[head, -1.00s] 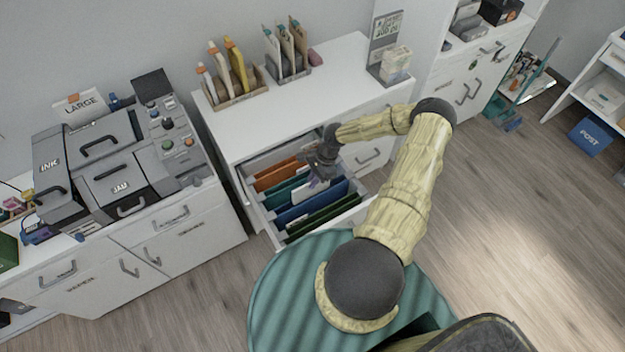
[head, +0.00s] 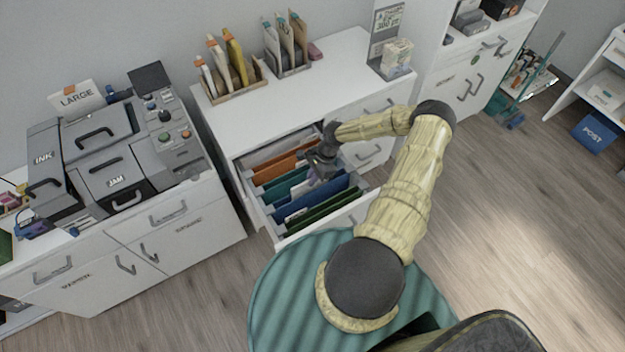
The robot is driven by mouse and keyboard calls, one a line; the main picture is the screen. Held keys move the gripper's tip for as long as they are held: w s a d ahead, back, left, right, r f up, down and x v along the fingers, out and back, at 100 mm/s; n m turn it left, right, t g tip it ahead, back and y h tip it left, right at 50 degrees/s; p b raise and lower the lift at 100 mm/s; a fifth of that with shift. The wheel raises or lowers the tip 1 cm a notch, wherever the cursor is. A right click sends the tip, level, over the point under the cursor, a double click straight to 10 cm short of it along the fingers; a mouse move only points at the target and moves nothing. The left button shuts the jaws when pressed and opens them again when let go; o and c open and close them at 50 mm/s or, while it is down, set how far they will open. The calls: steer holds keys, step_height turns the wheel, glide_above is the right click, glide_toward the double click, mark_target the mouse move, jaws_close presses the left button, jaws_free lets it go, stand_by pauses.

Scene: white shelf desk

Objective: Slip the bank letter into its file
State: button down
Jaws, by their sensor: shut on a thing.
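My gripper (head: 320,172) is over the open drawer (head: 246,190), pointing down among the hanging files. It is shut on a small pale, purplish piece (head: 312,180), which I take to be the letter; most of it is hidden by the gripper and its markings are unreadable. The drawer holds an orange file (head: 275,171), a teal file (head: 284,187), a blue file (head: 318,199) and a green file (head: 322,213), from back to front. The held piece is between the teal and blue files in the picture. I cannot tell whether it is inside a file.
The white cabinet top (head: 300,100) is mostly clear, with two file holders (head: 238,92) (head: 292,68) at its back. A grey machine (head: 110,155) stands on the left cabinet. Wooden floor is open at the right.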

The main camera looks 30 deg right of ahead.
mark_target(311, 191)
steer(key=f, duration=0.1)
steer(key=s+f, duration=0.1)
steer(key=f, duration=0.1)
steer(key=shift+s+b, duration=0.25)
steer(key=shift+b, duration=0.15)
steer(key=c, duration=1.5)
jaws_free()
steer(key=shift+r, duration=0.1)
steer(key=w+a+b+v, duration=0.1)
steer(key=b+v, duration=0.1)
steer(key=v, duration=1.7)
steer(key=shift+w+r, duration=0.4)
steer(key=shift+r, duration=0.15)
steer(key=shift+d, duration=0.1)
